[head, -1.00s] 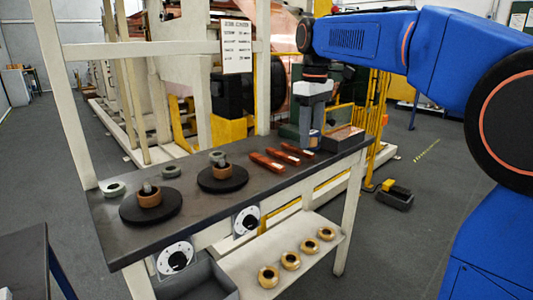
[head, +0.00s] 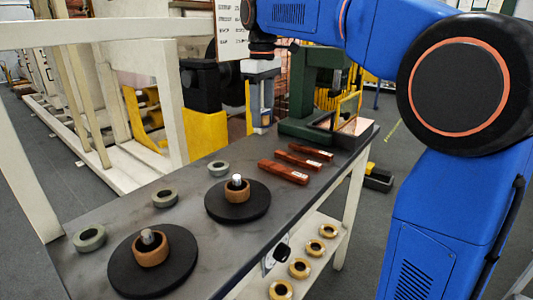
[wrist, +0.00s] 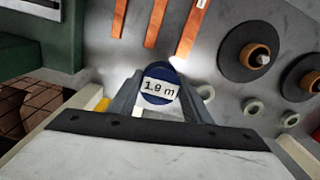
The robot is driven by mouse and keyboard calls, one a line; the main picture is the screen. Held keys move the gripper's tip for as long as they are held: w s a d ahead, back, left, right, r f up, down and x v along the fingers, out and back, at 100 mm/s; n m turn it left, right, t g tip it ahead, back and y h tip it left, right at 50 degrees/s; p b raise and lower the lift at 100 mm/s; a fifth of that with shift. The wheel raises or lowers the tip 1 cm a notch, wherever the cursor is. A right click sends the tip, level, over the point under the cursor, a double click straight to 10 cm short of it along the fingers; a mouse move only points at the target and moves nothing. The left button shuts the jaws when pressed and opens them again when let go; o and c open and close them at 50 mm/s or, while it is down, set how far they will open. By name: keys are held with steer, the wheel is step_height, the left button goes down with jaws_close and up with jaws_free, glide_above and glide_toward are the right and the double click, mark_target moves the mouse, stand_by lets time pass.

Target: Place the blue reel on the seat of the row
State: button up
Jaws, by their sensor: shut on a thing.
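My gripper (head: 262,105) is shut on the blue reel (wrist: 160,73), which has a white label reading "1.9 m". In the head view the gripper points down by the far edge of the dark bench, left of a green stand, and the reel is hard to make out. Three grey rings (head: 165,198) lie in a line along the bench's back edge. In the wrist view, grey rings (wrist: 252,107) lie to the lower right of the reel, apart from it. I cannot tell which spot is the seat.
Two black discs (head: 248,209) carry brown rolls (head: 236,191) around pegs. Three red-brown bars (head: 283,172) lie at right. The green stand (head: 312,88) and a tray (head: 352,126) stand at the far right end. Several brass rings (head: 300,268) sit on the lower shelf.

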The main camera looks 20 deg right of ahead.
mark_target(261, 156)
steer(key=shift+w+a+f, duration=0.2)
steer(key=shift+f, duration=4.8)
steer(key=shift+f, duration=0.1)
steer(key=o, duration=1.1)
